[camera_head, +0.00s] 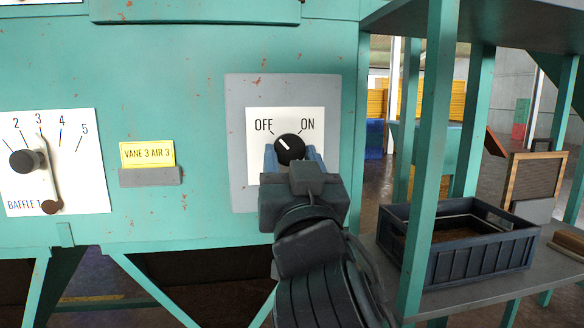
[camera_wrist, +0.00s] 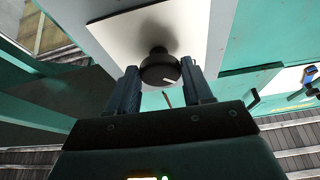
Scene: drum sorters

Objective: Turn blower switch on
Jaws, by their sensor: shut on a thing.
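The blower switch is a round black knob (camera_head: 289,148) on a white plate (camera_head: 258,172) marked OFF at left and ON at right. Its white pointer line slants up and left toward OFF. My gripper (camera_head: 291,157) is in front of the plate, with a blue-grey finger on each side of the knob. In the wrist view, the knob (camera_wrist: 158,68) sits between the fingertips of my gripper (camera_wrist: 161,76), which is shut on it. The fingers hide part of the knob's sides.
At right, a green post (camera_head: 425,160) and a dark crate (camera_head: 455,255) on a shelf stand close to my arm.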

